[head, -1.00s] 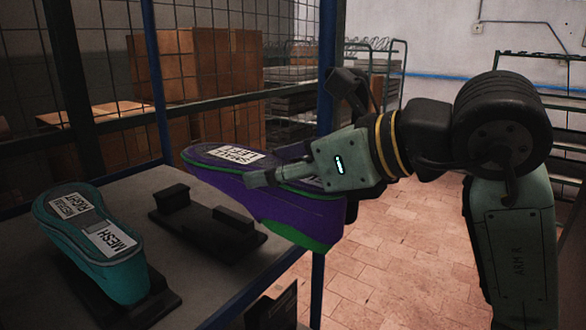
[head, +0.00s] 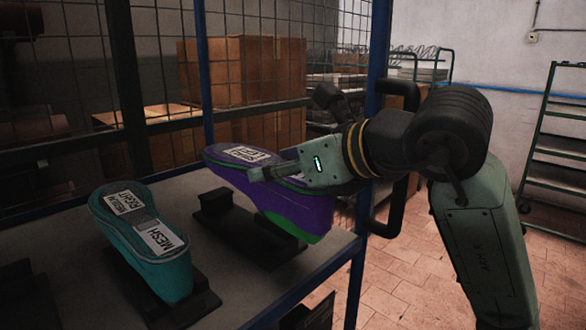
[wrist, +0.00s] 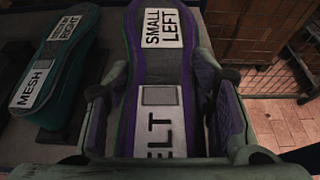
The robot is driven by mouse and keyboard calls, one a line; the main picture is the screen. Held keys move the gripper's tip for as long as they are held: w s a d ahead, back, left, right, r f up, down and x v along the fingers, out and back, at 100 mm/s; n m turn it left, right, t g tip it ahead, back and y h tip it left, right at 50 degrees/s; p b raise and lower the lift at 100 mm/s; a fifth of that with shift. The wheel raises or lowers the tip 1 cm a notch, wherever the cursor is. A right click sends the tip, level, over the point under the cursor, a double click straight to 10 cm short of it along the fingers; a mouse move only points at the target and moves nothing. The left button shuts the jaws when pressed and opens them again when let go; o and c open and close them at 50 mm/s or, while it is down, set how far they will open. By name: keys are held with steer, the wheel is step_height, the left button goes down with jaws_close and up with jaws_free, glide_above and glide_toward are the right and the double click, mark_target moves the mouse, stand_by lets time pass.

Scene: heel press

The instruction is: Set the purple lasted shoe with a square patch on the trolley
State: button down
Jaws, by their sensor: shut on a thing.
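The purple shoe (head: 275,203) has a green heel edge and a sole marked SMALL LEFT. The wrist view shows a grey square patch (wrist: 161,95) on a second label, partly cut off, ending in ELT. My gripper (head: 282,173) is shut across this shoe, with one finger on each side, and holds it sole up. In the head view the shoe overlaps an empty black cradle (head: 215,203) on a grey shelf (head: 205,300) with blue posts. Whether it touches the cradle is unclear. I cannot tell whether this shelf is the trolley.
A teal shoe (head: 150,245) marked MEDIUM RIGHT and MESH sits sole up on the cradle to the left. A blue post (head: 372,120) stands near my gripper. Boxes (head: 240,75) lie behind the mesh. A green rack (head: 560,150) stands at right, with open tiled floor before it.

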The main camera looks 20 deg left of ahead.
mark_target(258, 159)
steer(key=shift+w+a+f, duration=0.1)
steer(key=shift+w+a, duration=0.2)
steer(key=shift+a, duration=0.6)
steer(key=shift+w+a, duration=0.35)
steer(key=shift+a, duration=0.55)
steer(key=shift+w+a+f, duration=0.1)
steer(key=shift+w+a, duration=0.2)
steer(key=shift+a, duration=0.6)
steer(key=shift+r+p+x, duration=0.15)
steer(key=shift+p+x, duration=0.05)
steer(key=shift+x, duration=0.65)
steer(key=shift+r+p+x, duration=0.15)
steer(key=shift+p+x, duration=0.05)
steer(key=shift+x, duration=0.65)
steer(key=shift+f+b, duration=1.2)
steer(key=shift+f, duration=0.15)
steer(key=shift+f+b, duration=0.7)
steer(key=shift+f, duration=0.05)
steer(key=c, duration=0.6)
jaws_free()
steer(key=shift+c, duration=0.2)
steer(key=shift+f, duration=0.1)
steer(key=v, duration=1.2)
